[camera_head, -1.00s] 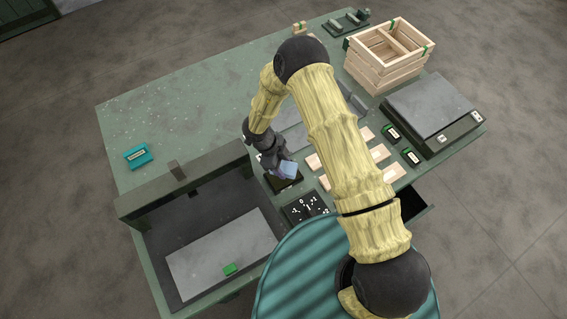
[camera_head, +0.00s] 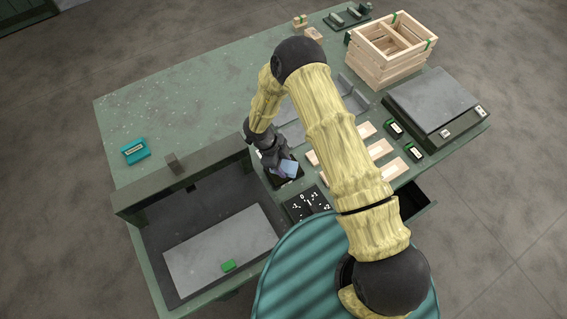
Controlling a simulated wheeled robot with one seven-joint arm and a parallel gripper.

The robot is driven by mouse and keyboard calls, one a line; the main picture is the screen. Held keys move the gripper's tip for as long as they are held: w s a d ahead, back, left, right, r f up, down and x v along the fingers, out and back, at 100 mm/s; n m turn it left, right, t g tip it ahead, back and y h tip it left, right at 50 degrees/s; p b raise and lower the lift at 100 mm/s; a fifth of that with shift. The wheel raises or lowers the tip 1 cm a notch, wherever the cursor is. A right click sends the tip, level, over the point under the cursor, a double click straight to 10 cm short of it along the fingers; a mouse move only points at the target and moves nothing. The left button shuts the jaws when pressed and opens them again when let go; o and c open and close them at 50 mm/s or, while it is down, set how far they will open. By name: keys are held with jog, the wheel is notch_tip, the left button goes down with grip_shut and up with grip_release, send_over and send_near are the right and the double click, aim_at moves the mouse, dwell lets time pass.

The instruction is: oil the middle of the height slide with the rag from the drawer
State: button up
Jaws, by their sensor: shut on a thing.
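My gripper (camera_head: 280,163) points down over the near middle of the table and is shut on a light blue cloth, the rag (camera_head: 288,168). The rag is at a small black base or pad (camera_head: 296,181), partly hidden by the gripper; I cannot tell whether it touches it. A black plate with white marks and numbers (camera_head: 306,204) lies just nearer. An open drawer (camera_head: 414,201) shows at the right under the table edge, mostly hidden by my arm. I cannot make out which part is the height slide's middle.
A wooden crate (camera_head: 383,75) and a grey flat-topped device (camera_head: 386,102) stand at the right. Wooden slats (camera_head: 379,149) lie beside my arm.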

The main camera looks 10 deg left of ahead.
aim_at(283, 165)
jog(key=shift+s+f+b, duration=0.1)
jog(key=shift+f+b, duration=0.2)
jog(key=shift+f, duration=0.3)
dwell(1.7)
jog(key=shift+r, duration=0.1)
jog(key=shift+r+p, duration=2.85)
jog(key=shift+r, duration=0.7)
jog(key=shift+f, duration=0.1)
jog(key=w+d+n+t+y+b, duration=0.1)
jog(key=w+d+n+t+b, duration=0.25)
jog(key=w+d+n, duration=0.7)
jog(key=shift+s+d+f+n+t+y+b, duration=0.25)
jog(key=shift+s+d+n+y+b, duration=0.45)
jog(key=shift+d+n, duration=0.95)
jog(key=shift+s+d+f+n+t+y+b, duration=0.25)
jog(key=shift+s+d+n+y+b, duration=0.4)
jog(key=shift+d+n, duration=1)
jog(key=shift+s+d+f+n+t+y+b, duration=0.1)
jog(key=shift+s+d+n+t+y+b, duration=0.3)
jog(key=shift+s+d+n+b, duration=1.15)
